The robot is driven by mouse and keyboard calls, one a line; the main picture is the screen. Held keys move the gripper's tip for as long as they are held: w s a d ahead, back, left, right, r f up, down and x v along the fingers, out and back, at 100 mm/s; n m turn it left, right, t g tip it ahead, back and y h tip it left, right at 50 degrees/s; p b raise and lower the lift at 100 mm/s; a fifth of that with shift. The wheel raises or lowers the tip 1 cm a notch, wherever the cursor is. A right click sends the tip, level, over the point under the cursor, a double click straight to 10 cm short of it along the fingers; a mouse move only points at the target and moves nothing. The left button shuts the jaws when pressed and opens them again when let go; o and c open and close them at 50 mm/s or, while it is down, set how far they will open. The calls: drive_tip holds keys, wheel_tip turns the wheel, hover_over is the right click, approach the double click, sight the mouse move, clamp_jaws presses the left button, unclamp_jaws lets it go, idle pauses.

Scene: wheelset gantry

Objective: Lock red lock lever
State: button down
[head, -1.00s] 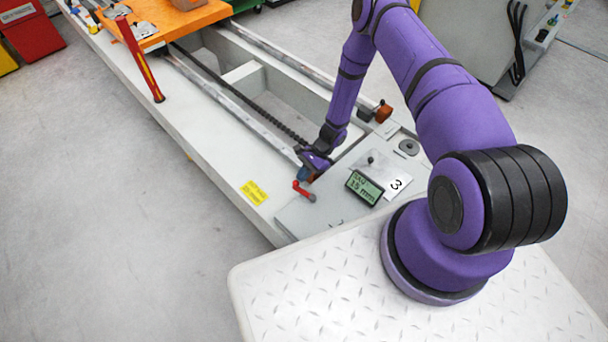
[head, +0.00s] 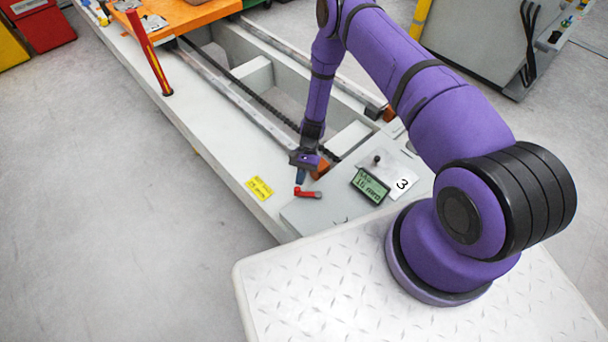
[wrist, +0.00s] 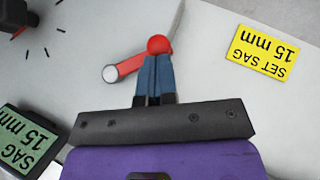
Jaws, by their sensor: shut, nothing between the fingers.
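The red lock lever (head: 308,194) lies on the grey panel at the near end of the gantry. In the wrist view, its red arm (wrist: 130,64) runs from a pale round pivot at lower left to a red ball end at upper right. My gripper (head: 300,181) is low over the ball end in the head view. In the wrist view, my gripper (wrist: 157,58) has its blue fingers together, with tips right at the ball; I cannot tell whether they touch it. Nothing is between them.
A green display (head: 370,185) reads SAG 15 mm in the wrist view. A yellow label (wrist: 262,53) says SET SAG 15 mm. A black knob (head: 377,160) stands behind the display. A red-yellow upright lever (head: 150,55) and orange plate (head: 185,14) are farther back.

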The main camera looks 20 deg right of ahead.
drive_tip(key=s+a+n+h, duration=0.1)
drive_tip(key=n, duration=0.1)
drive_tip(key=s+a+n+g+h, duration=0.1)
drive_tip(key=n+h, duration=0.1)
drive_tip(key=shift+s+n+g, duration=0.1)
drive_tip(key=shift+n+g, duration=0.2)
drive_tip(key=shift+s+a+n+h, duration=0.15)
drive_tip(key=shift+s+n+h, duration=0.55)
drive_tip(key=shift+n+h, duration=0.4)
drive_tip(key=shift+s+a+n+h, duration=0.15)
drive_tip(key=shift+s+n+h, duration=0.5)
drive_tip(key=shift+n+h, duration=0.45)
drive_tip(key=v, duration=1)
drive_tip(key=shift+w, duration=0.4)
drive_tip(key=shift+r, duration=0.2)
